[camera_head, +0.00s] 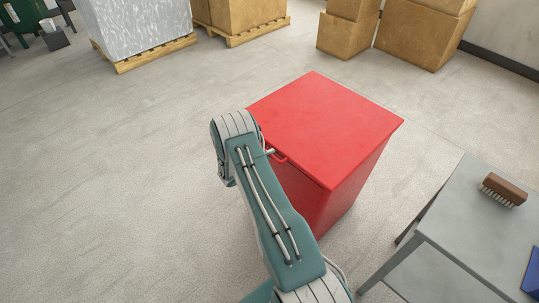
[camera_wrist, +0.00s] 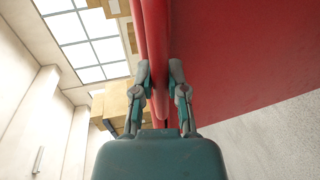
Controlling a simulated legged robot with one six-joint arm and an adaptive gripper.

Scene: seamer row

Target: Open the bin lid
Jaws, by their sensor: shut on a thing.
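The red bin (camera_head: 335,125) stands on the floor near the middle of the head view, and its flat lid looks closed. A red handle (camera_head: 278,157) sticks out from the lid's near left edge. In the wrist view, my gripper (camera_wrist: 160,90) has its fingers on both sides of the red handle (camera_wrist: 158,105) and is shut on it. The bin's red surface (camera_wrist: 240,50) fills the upper right there. In the head view my arm hides the gripper's fingers and part of the bin's front.
A grey table (camera_head: 462,240) with a brush (camera_head: 503,189) and a blue item (camera_head: 533,272) stands at the right. Cardboard boxes (camera_head: 420,35) and loaded pallets (camera_head: 160,54) are at the back. The floor at left is clear.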

